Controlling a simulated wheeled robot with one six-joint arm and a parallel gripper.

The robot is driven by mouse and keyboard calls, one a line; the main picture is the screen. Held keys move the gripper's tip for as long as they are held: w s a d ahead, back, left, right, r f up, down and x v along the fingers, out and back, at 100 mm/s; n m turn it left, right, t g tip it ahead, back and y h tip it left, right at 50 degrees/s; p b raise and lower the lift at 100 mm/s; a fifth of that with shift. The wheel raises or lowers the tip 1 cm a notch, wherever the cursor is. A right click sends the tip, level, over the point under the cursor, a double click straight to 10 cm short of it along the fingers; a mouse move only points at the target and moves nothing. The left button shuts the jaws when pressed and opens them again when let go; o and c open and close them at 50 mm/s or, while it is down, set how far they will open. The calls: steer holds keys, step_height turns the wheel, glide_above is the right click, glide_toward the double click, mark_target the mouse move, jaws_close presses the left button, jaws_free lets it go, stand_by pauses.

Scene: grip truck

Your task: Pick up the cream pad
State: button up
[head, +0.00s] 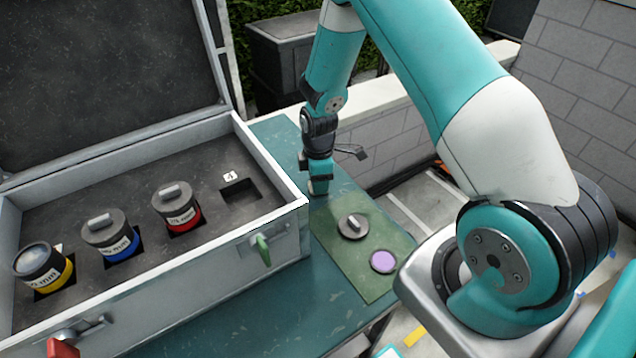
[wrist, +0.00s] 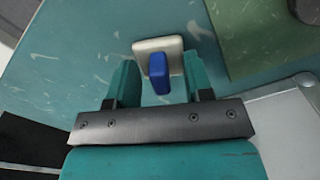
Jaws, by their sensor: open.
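The cream pad (wrist: 172,44) is a small rounded square with a blue upright grip (wrist: 159,73) on it, and it lies on the teal table in the wrist view. My gripper (wrist: 160,66) is open, with one finger on each side of the blue grip and a gap on both sides. In the head view my gripper (head: 318,185) points down at the table beside the case's right corner. The pad is mostly or wholly hidden behind it there.
A grey open case (head: 283,205) at left holds several lens-like cylinders and an empty square slot (head: 240,190). A green mat (head: 345,260) right of it carries a grey round cap (head: 353,227) and a purple disc (head: 383,261). A block wall (head: 385,150) stands behind the table (head: 230,325).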

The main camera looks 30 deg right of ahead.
jaws_close()
step_height(320, 180, up, 20)
steer(key=b, duration=0.2)
steer(key=shift+b, duration=0.4)
stand_by(0.5)
